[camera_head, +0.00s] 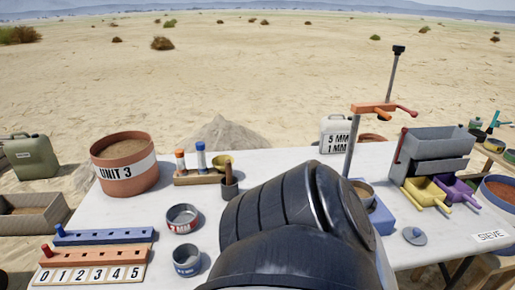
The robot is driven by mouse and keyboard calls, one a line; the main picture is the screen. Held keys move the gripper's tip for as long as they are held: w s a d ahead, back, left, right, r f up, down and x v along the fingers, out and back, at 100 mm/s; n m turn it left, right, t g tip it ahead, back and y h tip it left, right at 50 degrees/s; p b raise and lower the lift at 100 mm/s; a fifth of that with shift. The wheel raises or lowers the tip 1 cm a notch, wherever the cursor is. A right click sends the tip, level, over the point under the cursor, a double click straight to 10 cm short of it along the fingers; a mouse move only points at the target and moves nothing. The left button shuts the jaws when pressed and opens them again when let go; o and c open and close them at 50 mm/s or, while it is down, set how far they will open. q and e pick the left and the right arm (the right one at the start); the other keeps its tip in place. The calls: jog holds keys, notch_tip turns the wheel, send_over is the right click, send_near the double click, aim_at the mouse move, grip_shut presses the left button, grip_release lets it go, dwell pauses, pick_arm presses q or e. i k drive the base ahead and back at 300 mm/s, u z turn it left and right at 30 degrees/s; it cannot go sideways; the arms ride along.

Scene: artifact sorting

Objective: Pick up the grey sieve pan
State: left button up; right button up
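Two small round grey pans stand on the white table, left of centre. The farther pan (183,218) has a reddish band, and the nearer pan (187,262) has a blue band. A grey box-shaped sieve (440,143) stands at the table's right, above yellow and purple scoop-like trays. I cannot tell from the picture which of these is the grey sieve pan. A large dark link of my own arm covers the table's middle front. Neither gripper shows, so I see nothing held.
A terracotta "UNIT 3" bucket (124,176) stands at the back left. A numbered board (92,274) with blue and red bars lies front left. A post with an orange crossbar (374,108) rises right of centre. A small grey disc (414,236) lies front right.

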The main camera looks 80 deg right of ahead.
aim_at(366, 192)
jog(key=k, duration=1.8)
jog(key=z, duration=0.05)
